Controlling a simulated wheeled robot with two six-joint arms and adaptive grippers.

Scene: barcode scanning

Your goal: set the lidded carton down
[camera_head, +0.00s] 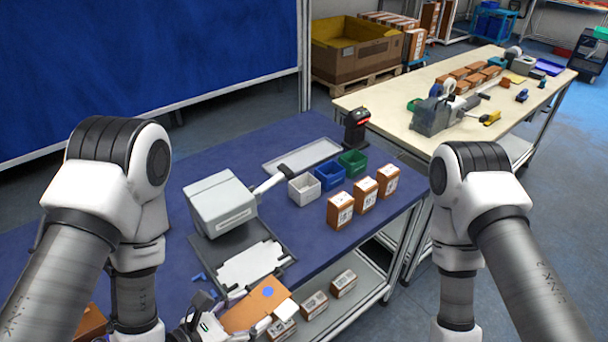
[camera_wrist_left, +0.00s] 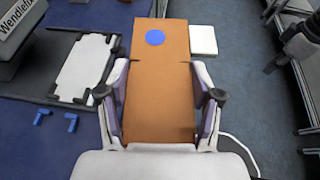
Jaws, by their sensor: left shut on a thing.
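The lidded carton (camera_head: 256,309) is orange-brown with a blue dot on its face. It shows at the bottom of the head view, by the near edge of the blue table (camera_head: 330,252). My left gripper (camera_wrist_left: 160,98) is shut on the carton, which also fills the middle of the left wrist view (camera_wrist_left: 158,75), a finger on each side. Whether its underside touches anything is hidden. My right gripper is out of the head view, below the frame.
White (camera_head: 304,189), blue (camera_head: 329,176) and green (camera_head: 353,163) bins and three small cartons (camera_head: 364,195) line the right side. Several cartons sit on the shelf (camera_head: 357,296) below.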

